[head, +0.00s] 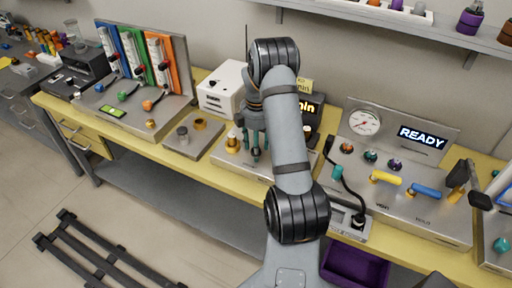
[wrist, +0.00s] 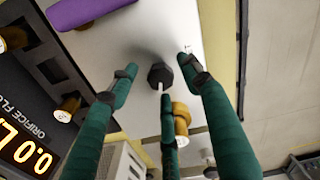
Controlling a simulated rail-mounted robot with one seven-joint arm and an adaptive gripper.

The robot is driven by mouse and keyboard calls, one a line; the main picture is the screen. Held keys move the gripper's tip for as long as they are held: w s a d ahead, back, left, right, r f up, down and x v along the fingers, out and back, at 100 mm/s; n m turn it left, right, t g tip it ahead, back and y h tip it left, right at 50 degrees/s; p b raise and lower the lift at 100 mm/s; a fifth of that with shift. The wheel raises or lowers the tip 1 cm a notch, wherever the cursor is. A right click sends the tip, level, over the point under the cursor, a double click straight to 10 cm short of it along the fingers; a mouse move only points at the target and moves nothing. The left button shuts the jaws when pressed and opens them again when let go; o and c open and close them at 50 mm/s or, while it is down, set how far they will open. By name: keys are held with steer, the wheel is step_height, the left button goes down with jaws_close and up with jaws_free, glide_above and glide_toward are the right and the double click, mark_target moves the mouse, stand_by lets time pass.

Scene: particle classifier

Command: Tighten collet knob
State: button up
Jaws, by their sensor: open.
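My gripper (head: 254,150) points down over a low metal panel (head: 222,138) in the middle of the bench. In the wrist view its teal fingers (wrist: 157,73) are spread and empty. A dark faceted knob (wrist: 159,74), possibly the collet knob, lies between the fingertips with visible gaps on both sides. A thin pale rod shows just below it, partly hidden by the middle finger. A brass fitting (wrist: 181,112) sits beside that finger; a brass part also shows left of my gripper in the head view (head: 232,144). The fingers hide the dark knob in the head view.
A display unit (wrist: 30,140) with small brass knobs stands close to the left finger. A purple object (wrist: 85,10) lies at the panel's far end in the wrist view. In the head view, a READY console (head: 420,205) stands right and a white box (head: 220,88) behind.

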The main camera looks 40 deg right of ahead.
steer(key=shift+w+f, duration=0.1)
steer(key=shift+f, duration=0.1)
steer(key=shift+c, duration=0.6)
steer(key=c, duration=1)
